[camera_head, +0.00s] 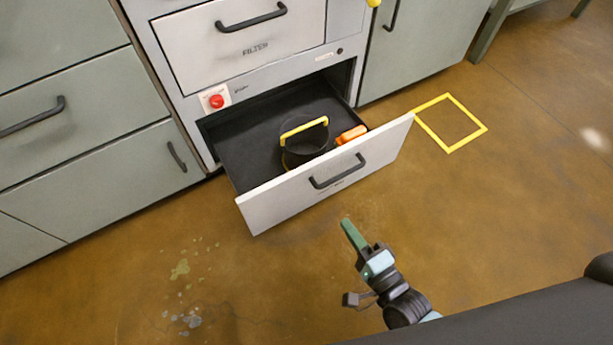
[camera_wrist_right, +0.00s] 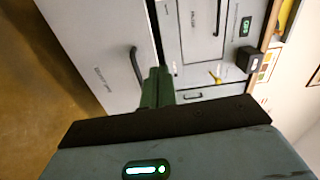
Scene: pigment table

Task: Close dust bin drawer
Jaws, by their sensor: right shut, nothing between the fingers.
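The dust bin drawer (camera_head: 325,186) is pulled out from the bottom of the cabinet, with a pale front panel and a dark handle (camera_head: 338,170). Inside it are a black round bin with a yellow handle (camera_head: 304,142) and an orange object (camera_head: 351,134). My right gripper (camera_head: 352,232) has green fingers, is shut and empty, and is in front of the drawer, apart from it in the head view. In the right wrist view the shut fingers (camera_wrist_right: 158,85) show in front of the drawer front (camera_wrist_right: 98,50) and its handle (camera_wrist_right: 136,66). My left gripper is not in view.
A closed filter drawer (camera_head: 243,48) is above the open one, with a red button (camera_head: 216,101) between. Grey-green cabinets (camera_head: 80,100) flank on both sides. A yellow floor square (camera_head: 450,122) is to the right. The brown floor ahead is clear.

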